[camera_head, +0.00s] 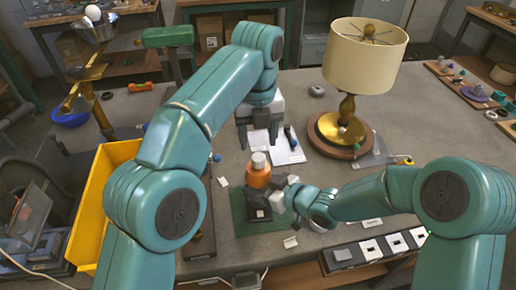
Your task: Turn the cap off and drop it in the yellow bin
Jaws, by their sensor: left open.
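A small upright piece with a pale grey cylindrical top (258,161) and an orange body (257,178) stands over a green mat (240,222). The pale top looks like the cap, still seated on the orange body. My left gripper (258,143) points down just behind and above it, open and apart from it in the picture. My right gripper (277,190) reaches in from the right, its dark fingers beside or around the lower orange body; I cannot tell whether they are shut on it. The yellow bin (90,215) is at the left, partly hidden by my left arm.
A brass table lamp with a cream shade (365,58) stands at the back right on a round wooden base. White sheets (287,150) lie behind the mat. A tray of square parts (375,248) is at the front right. A blue bowl (70,115) sits at the far left.

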